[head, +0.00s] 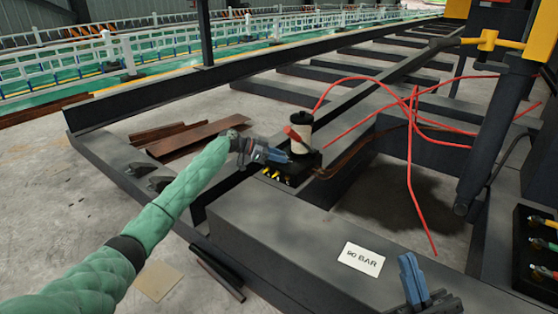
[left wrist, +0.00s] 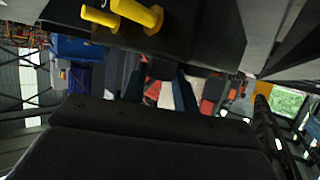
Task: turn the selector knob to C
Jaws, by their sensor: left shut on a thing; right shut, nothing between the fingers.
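My left gripper (head: 284,156) is at the top of a black box (head: 300,172) with yellow fittings on its front, on the dark steel beam. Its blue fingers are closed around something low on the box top. In the left wrist view a dark shape (left wrist: 160,69) sits between the fingertips, likely the selector knob; the fingers hide most of it. I cannot read its pointer or any letter C. My right gripper (head: 410,270) is shut and empty above the front beam, at the bottom right.
A cream cylinder (head: 302,130) with a dark cap and a red part stands just behind the left gripper. Red hoses (head: 409,150) loop to the right. A "90 BAR" plate (head: 361,259) lies on the front beam. Another fitting panel (head: 537,255) is at far right.

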